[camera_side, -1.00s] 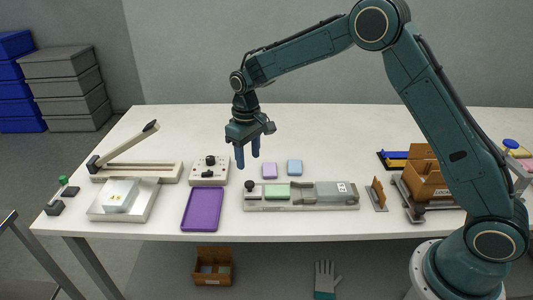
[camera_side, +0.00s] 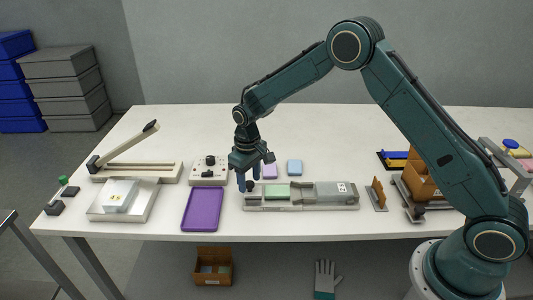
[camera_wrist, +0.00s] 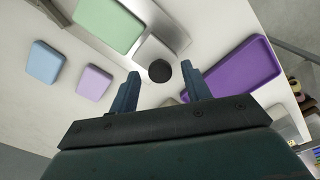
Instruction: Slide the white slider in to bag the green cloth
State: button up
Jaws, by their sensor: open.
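The flow wrapper's pale track (camera_side: 300,207) lies along the front of the table. The green cloth (camera_side: 276,191) lies flat in it, left of the grey bagging end (camera_side: 328,192). The cloth also shows at the top of the wrist view (camera_wrist: 108,25). The white slider (camera_wrist: 153,48) is at the track's left end, beside the cloth, with a round black knob (camera_wrist: 160,71). My gripper (camera_side: 248,182) is open and low over that left end. In the wrist view the knob appears between its two fingertips (camera_wrist: 160,70), with gaps on both sides.
A purple tray (camera_side: 203,210) lies just left of the track. A lilac cloth (camera_wrist: 94,82) and a blue cloth (camera_side: 294,167) lie behind it. A small box with black knobs (camera_side: 209,171) stands to the left. A brown upright piece (camera_side: 378,194) stands right of the track.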

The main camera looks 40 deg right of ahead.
grip_shut()
jog(key=s+d, duration=1.2)
dwell(0.3)
jog(key=shift+c, duration=0.6)
grip_release()
jog(key=shift+d, duration=0.1)
jog(key=shift+o, duration=0.6)
jog(key=shift+r, duration=0.15)
